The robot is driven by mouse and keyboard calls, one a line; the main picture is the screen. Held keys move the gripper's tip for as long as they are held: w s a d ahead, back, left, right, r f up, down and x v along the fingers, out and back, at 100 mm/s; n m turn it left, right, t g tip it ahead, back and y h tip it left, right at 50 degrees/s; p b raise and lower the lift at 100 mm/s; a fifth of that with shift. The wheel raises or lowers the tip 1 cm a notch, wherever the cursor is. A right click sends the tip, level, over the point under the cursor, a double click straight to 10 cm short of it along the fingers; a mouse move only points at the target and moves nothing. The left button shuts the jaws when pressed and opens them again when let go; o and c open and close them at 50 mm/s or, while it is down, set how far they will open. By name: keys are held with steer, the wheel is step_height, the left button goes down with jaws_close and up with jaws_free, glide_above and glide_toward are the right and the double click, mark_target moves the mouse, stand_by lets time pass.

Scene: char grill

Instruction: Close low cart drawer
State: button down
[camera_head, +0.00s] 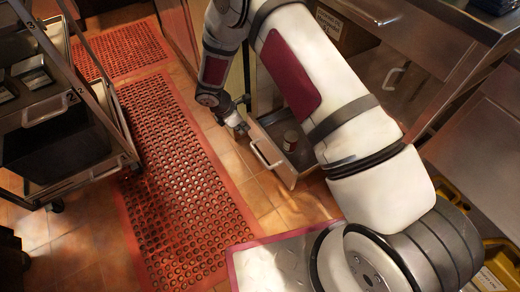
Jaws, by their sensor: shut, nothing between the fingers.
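The low drawer (284,178) stands pulled out from the steel unit near the floor, in the middle of the head view. My gripper (243,130) is shut and empty, pointing down at the far left corner of the drawer front. I cannot tell whether it touches the drawer. My white arm hides the drawer's right side and part of the unit behind it.
A wheeled metal cart (85,165) with shelves stands at the left. A red perforated mat (175,190) covers the floor between cart and drawer. A steel counter (450,30) with another handle (393,77) is at the upper right. Tiled floor in front of the drawer is clear.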

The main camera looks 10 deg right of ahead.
steer(key=shift+n, duration=0.4)
steer(key=b+x, duration=0.1)
steer(key=x, duration=0.4)
steer(key=b+x, duration=0.2)
steer(key=x, duration=0.2)
steer(key=b+x, duration=0.2)
steer(key=x, duration=0.3)
steer(key=shift+s+d+f, duration=0.25)
steer(key=shift+s+f, duration=0.05)
steer(key=shift+w+d, duration=0.15)
steer(key=shift+d, duration=0.45)
steer(key=shift+d, duration=0.15)
